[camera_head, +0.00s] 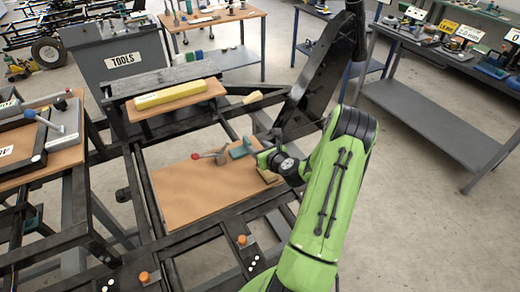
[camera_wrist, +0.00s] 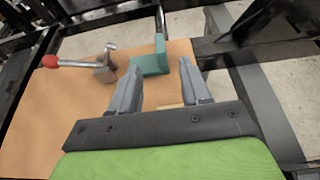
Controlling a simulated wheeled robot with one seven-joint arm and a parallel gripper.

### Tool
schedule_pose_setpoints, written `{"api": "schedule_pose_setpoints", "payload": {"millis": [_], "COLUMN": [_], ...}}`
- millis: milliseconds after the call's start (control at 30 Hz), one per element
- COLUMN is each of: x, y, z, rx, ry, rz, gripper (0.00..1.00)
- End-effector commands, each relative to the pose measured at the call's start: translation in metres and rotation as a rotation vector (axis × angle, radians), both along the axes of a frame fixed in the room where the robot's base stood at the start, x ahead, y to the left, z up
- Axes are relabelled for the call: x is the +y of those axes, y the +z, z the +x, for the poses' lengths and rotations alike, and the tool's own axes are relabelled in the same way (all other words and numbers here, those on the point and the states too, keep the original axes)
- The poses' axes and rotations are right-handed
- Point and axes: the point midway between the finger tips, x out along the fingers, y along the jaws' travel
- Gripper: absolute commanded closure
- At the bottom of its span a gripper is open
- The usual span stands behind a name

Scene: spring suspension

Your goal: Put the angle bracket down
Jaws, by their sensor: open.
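The teal angle bracket (camera_wrist: 150,62) appears to rest on the brown board (camera_wrist: 70,105), near its edge. One arm stands up and the other lies flat. It also shows in the head view (camera_head: 238,153), partly hidden beside my gripper (camera_head: 256,153). In the wrist view my gripper (camera_wrist: 161,64) is open. Its fingertips are spread on either side of the bracket's near end, with no clear contact visible.
A grey metal piece with a red-knobbed lever (camera_wrist: 103,67) lies left of the bracket. A small tan object (camera_head: 268,175) is by my gripper. A yellow bar (camera_head: 170,94) lies on a raised board behind. The board's front left (camera_head: 195,200) is clear. Black frame rails surround it.

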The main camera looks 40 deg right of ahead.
Motion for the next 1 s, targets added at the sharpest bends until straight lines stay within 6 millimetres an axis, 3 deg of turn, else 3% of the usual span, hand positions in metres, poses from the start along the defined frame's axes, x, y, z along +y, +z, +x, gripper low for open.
{"api": "schedule_pose_setpoints", "payload": {"millis": [67, 167, 300, 467, 567, 700, 833, 967, 1000], "x": [0.005, 0.034, 0.114, 0.197, 0.239, 0.283, 0.310, 0.322, 0.323], "y": [0.005, 0.024, 0.068, 0.111, 0.137, 0.170, 0.195, 0.210, 0.211], "z": [-0.001, 0.013, 0.031, 0.014, -0.012, -0.063, -0.121, -0.181, -0.195], "rx": [0.008, 0.070, 0.228, 0.372, 0.434, 0.489, 0.495, 0.451, -0.423], "ry": [0.020, 0.176, 0.594, 1.045, 1.293, 1.600, 1.844, 2.048, -2.069], "rz": [-0.019, -0.158, -0.558, -1.038, -1.326, -1.701, -2.014, -2.269, 2.298], "gripper": [0.53, 0.53, 0.53, 0.53, 0.53, 0.53, 0.53, 0.53, 0.53]}}
